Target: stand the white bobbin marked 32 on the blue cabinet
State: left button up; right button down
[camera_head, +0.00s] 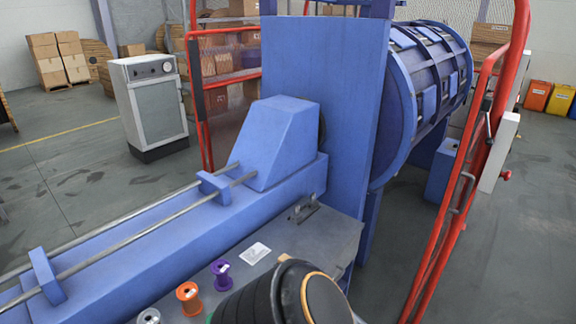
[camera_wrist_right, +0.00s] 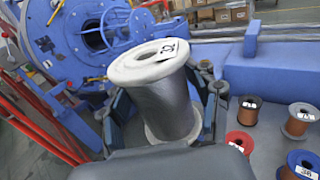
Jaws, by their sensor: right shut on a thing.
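The white bobbin (camera_wrist_right: 170,100) has white flanges, grey windings and a tag that seems to read 32. It fills the middle of the right wrist view and leans a little in the picture. My right gripper (camera_wrist_right: 165,108) is shut around its body, with a dark finger on each side below the upper flange. In the head view the right gripper and this bobbin do not show. A low blue box (camera_head: 441,168) stands beside the drum at the right. I cannot tell for certain whether it is the blue cabinet. My left gripper is not in view.
Purple (camera_head: 220,271), orange (camera_head: 188,297) and white bobbins (camera_head: 149,316) stand on the grey machine top (camera_head: 300,245). Several tagged bobbins, one with a red flange (camera_wrist_right: 239,142), show in the wrist view. Red guard rails (camera_head: 462,190) cross the right. A grey cabinet (camera_head: 150,100) stands left.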

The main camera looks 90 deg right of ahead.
aim_at(320, 236)
jog(key=k+l+z, duration=0.1)
jog(key=z, duration=0.3)
jog(key=k+l+z, duration=0.1)
jog(key=z, duration=0.3)
jog(key=l+z, duration=0.4)
jog(key=k+l+z, duration=0.1)
jog(key=z, duration=0.3)
jog(key=l+z, duration=0.3)
jog(key=l, duration=1.15)
